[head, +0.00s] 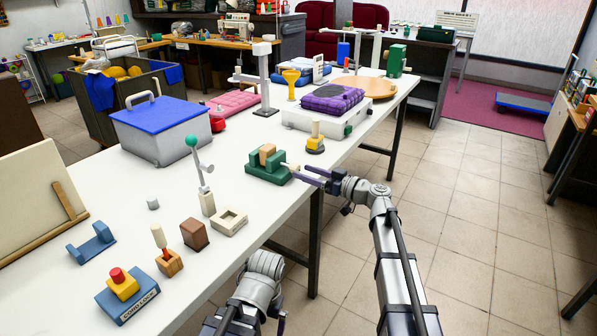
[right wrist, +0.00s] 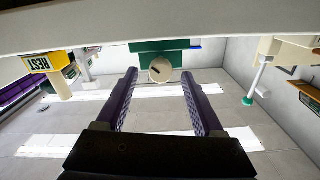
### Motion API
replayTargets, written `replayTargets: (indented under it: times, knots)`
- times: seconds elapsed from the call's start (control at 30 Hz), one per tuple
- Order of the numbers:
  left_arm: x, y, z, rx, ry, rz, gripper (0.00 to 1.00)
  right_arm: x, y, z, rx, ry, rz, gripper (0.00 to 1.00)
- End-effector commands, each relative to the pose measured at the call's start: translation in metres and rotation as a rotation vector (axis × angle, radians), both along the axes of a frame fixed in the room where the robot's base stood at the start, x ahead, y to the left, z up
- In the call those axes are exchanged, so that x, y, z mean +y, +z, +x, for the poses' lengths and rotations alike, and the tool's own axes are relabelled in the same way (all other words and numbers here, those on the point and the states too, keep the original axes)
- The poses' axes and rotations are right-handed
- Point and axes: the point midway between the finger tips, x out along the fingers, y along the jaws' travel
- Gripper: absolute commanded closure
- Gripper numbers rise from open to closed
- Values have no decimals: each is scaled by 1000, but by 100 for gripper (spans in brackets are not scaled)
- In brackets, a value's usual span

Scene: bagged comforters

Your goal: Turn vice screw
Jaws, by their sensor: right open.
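The green vice (head: 266,172) stands on the white table near its right edge, with a tan block (head: 267,152) in its jaws. Its screw (head: 289,167) points right, toward my right gripper (head: 301,173). The right gripper is open, with its two purple fingers close to the screw end. In the right wrist view, the cream round screw end (right wrist: 160,70) with a dark slot lies ahead, between the fingertips of the gripper (right wrist: 160,78), with the green vice body (right wrist: 160,46) behind it. I see no contact. My left arm shows at the bottom, but its gripper is not clearly visible.
A yellow knob piece (head: 315,143) stands just behind the vice. A blue-lidded box (head: 161,128) is farther back. Open floor (head: 450,220) lies right of the table.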

Motion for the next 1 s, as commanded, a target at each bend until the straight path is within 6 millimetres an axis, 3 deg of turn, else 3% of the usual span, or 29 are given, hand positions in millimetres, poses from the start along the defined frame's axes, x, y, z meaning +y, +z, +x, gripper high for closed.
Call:
replayTargets:
  times: [0.23, 0.63, 1.0]
  knots:
    - [0, 0, 0, 0, 0, 0, 0, 23, 0, 17, 0, 1, 0, 31]
    - [0, 0, 0, 0, 0, 0, 0, 28, 0, 20, 0, 0, 0, 32]
    - [0, 0, 0, 0, 0, 0, 0, 27, 0, 20, 0, 0, 0, 74]
